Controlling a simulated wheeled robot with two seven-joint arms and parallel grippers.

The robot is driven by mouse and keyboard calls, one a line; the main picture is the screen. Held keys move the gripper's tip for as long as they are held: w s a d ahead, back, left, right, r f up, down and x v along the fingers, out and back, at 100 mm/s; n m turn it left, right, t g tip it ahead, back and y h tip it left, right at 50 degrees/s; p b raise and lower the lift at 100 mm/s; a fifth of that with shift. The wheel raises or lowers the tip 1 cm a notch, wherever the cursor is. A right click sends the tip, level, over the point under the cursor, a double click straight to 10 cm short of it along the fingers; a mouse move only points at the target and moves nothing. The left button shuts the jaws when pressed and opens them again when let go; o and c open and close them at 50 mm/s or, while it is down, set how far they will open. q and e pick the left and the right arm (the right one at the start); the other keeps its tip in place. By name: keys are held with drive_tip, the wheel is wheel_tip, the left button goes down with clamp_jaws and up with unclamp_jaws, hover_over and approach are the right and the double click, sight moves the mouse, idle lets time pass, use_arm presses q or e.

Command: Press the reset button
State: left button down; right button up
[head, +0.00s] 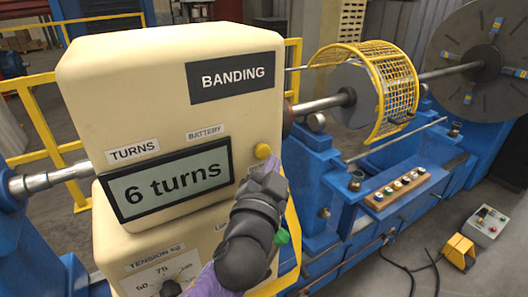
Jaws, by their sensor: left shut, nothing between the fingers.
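The cream banding machine box (150,85) fills the left and middle of the view. Its display (168,184) reads "6 turns". A round yellow button (262,151) sits on the front face, right of the display; no label for it is readable. A green button (282,237) shows lower down, partly behind my arm. No "reset" lettering is visible. My left gripper (268,166) is dark grey with purple parts, shut and empty. Its tip appears just below the yellow button; I cannot tell whether they touch. My arm hides part of the lower panel and its label. My right gripper is not in view.
A tension dial (168,286) is at the bottom left. A steel shaft (325,104) runs right from the box through a yellow mesh guard (392,90). A yellow pedal (459,250) stands on the floor.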

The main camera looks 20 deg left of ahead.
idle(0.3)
use_arm(q)
drive_tip(key=shift+w+a, duration=0.25)
drive_tip(key=shift+a, duration=0.1)
drive_tip(key=shift+w+a, duration=0.25)
drive_tip(key=shift+a, duration=0.05)
idle(0.6)
drive_tip(key=shift+d, duration=0.1)
drive_tip(key=shift+s+d, duration=0.5)
drive_tip(key=shift+d, duration=0.05)
drive_tip(key=shift+d, duration=0.1)
drive_tip(key=shift+s+d, duration=1.55)
drive_tip(key=shift+d, duration=0.3)
